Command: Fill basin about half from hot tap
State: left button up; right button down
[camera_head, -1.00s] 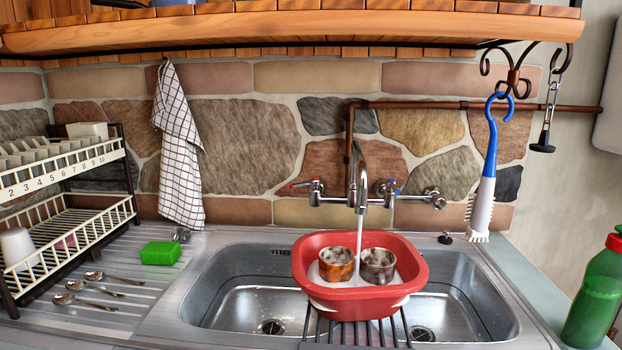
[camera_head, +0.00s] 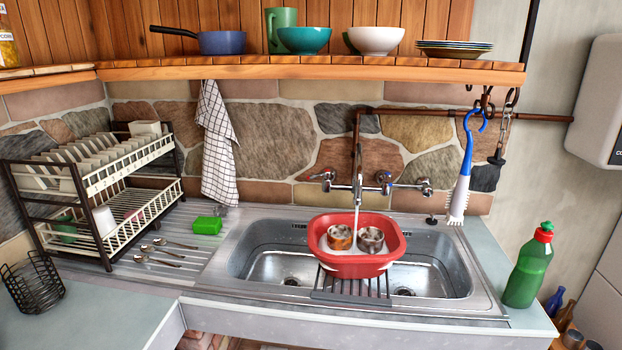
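A red basin (camera_head: 388,262) sits over the middle of the double steel sink (camera_head: 250,240), above a black rack (camera_head: 350,289). Two stained cups, an orange-brown one (camera_head: 340,238) and a greyish one (camera_head: 370,240), stand in the basin. Pale liquid or suds show around them; the exact level is hard to tell. A thin stream of water (camera_head: 356,219) runs from the spout (camera_head: 357,188) down into the basin. The tap with the red mark (camera_head: 324,176) is left of the spout, and the blue-marked tap (camera_head: 384,178) is right of it. Neither gripper is in view.
A dish rack (camera_head: 105,200) with plates, a green sponge (camera_head: 206,225) and several spoons (camera_head: 165,251) are left of the sink. A green bottle (camera_head: 528,272) stands at the right. A brush (camera_head: 461,190) hangs near the wall. A shelf (camera_head: 330,71) overhangs the back. The front left counter is partly clear.

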aim_at(327, 174)
jog(key=u, duration=0.45)
jog(key=i, duration=0.65)
jog(key=u, duration=0.2)
